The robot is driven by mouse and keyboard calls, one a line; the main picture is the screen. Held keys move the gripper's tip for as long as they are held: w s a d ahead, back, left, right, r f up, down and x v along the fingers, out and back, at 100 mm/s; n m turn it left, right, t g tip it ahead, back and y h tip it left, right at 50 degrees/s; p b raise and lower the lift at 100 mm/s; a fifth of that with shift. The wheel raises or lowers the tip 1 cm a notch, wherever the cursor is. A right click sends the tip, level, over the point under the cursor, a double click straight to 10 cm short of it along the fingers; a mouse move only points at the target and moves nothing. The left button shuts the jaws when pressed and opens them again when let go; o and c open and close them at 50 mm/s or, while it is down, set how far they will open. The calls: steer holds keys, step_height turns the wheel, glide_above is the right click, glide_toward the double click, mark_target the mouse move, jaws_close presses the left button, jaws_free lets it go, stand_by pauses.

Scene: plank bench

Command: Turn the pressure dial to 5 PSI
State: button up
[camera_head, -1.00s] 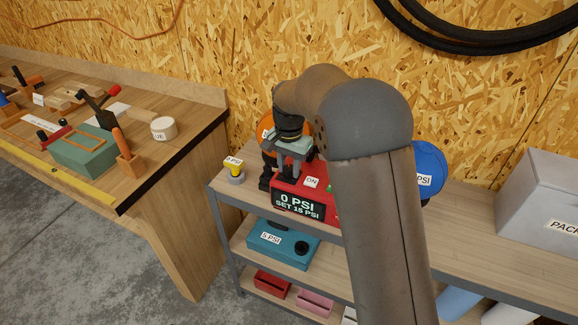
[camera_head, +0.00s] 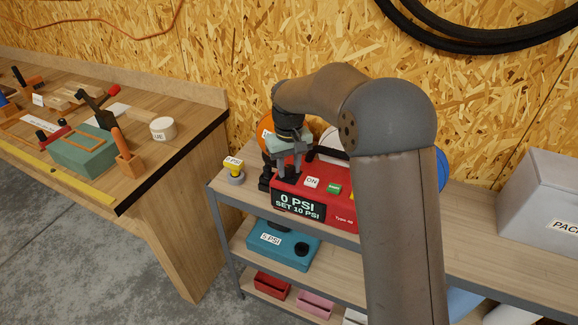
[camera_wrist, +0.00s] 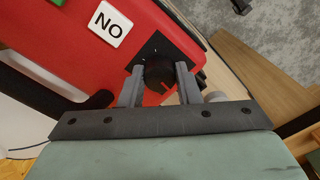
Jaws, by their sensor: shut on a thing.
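The red pressure unit (camera_head: 346,200) stands on the shelf's top board. Its black display (camera_head: 297,206) reads "0 PSI" and "SET 10 PSI". A white "ON" label (camera_head: 312,182) is on its top. The black dial (camera_wrist: 160,74) is at one corner of the unit's top, with a red mark on it. My gripper (camera_wrist: 160,82) is shut on the dial, one grey finger on each side. In the head view my gripper (camera_head: 289,168) points down onto the unit's left end and largely hides the dial.
A small yellow-topped gauge (camera_head: 234,170) stands left of the unit. A teal box (camera_head: 283,246) sits on the shelf below. A grey case (camera_head: 545,195) is at the right. The workbench (camera_head: 190,122) with tools is at the left.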

mark_target(289, 168)
steer(key=n, duration=0.4)
steer(key=shift+r+n, duration=0.15)
steer(key=shift+n, duration=0.15)
steer(key=shift+w+n+p, duration=0.1)
steer(key=shift+n+p, duration=0.2)
steer(key=shift+n, duration=1.7)
steer(key=o, duration=1)
step_height(289, 168, up, 17)
steer(key=shift+r+b, duration=0.15)
steer(key=shift+b, duration=0.25)
